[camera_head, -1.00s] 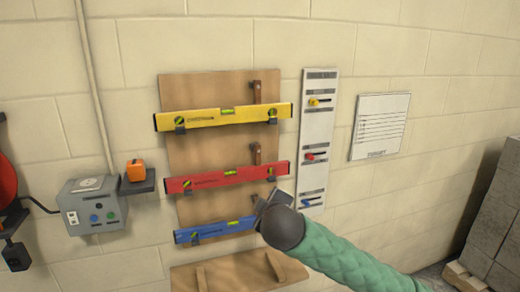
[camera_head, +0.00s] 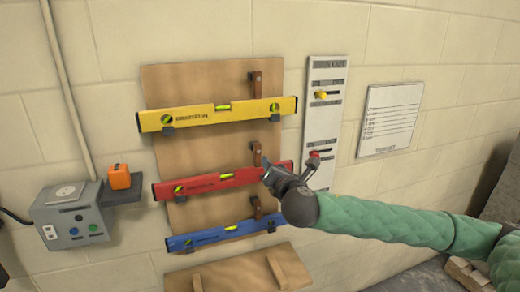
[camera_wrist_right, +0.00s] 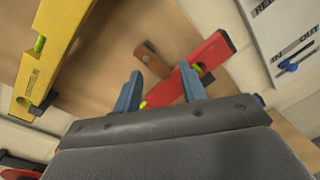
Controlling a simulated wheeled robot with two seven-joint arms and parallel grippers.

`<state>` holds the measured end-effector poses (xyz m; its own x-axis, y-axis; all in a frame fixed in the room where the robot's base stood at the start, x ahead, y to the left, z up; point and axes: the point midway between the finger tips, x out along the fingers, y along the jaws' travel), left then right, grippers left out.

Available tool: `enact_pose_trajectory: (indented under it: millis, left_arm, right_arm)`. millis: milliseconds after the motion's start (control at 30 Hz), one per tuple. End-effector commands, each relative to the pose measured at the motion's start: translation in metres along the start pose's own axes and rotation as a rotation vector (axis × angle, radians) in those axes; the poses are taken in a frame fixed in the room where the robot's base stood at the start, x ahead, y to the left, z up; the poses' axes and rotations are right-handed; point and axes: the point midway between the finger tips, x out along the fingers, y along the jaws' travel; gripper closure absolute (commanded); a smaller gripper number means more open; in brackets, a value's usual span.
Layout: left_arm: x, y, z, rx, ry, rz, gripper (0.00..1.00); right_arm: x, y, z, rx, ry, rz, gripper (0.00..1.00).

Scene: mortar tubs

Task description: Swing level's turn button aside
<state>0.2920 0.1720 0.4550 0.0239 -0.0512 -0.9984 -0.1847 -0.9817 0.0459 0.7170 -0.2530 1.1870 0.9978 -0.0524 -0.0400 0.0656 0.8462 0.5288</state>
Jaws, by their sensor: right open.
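Three levels hang on a wooden board: yellow (camera_head: 217,114), red (camera_head: 221,181) and blue (camera_head: 222,234). A brown turn button stands by the right part of each: the top one (camera_head: 255,90), the middle one (camera_head: 253,157) and the bottom one (camera_head: 256,208). My right gripper (camera_head: 267,170) is at the right end of the red level, close to the middle turn button. In the right wrist view my gripper (camera_wrist_right: 161,91) has its blue fingers apart, with the red level (camera_wrist_right: 212,52) between and beyond them. A brown turn button (camera_wrist_right: 148,62) lies just ahead, apart from the fingers.
The wooden board (camera_head: 190,149) is on a block wall. A white panel (camera_head: 321,125) with coloured knobs is right of it, then a paper sheet (camera_head: 391,118). A grey control box (camera_head: 70,217) and an orange block (camera_head: 120,177) are at left. A wooden shelf (camera_head: 236,272) is below.

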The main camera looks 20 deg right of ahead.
Motion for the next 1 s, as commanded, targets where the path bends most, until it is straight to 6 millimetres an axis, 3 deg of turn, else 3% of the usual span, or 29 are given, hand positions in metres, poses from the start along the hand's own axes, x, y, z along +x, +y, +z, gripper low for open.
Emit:
enact_pose_trajectory:
  millis: [200,400,667,1000]
  left_arm:
    - [0.003,0.000,-0.012,-0.003,0.072,0.001,0.64]
    - [0.003,0.000,-0.015,-0.004,0.090,0.001,0.64]
    - [0.016,-0.002,-0.009,-0.004,0.086,-0.002,0.64]
    - [0.061,-0.012,0.004,-0.001,0.096,-0.015,0.64]
  right_arm:
    - [0.000,0.015,-0.001,-0.362,-0.007,0.081,0.58]
    - [0.000,0.018,-0.002,-0.534,-0.012,0.097,0.58]
    - [0.011,0.020,-0.001,-0.562,-0.014,0.095,0.58]
    - [0.055,0.024,-0.001,-0.560,-0.012,0.094,0.58]
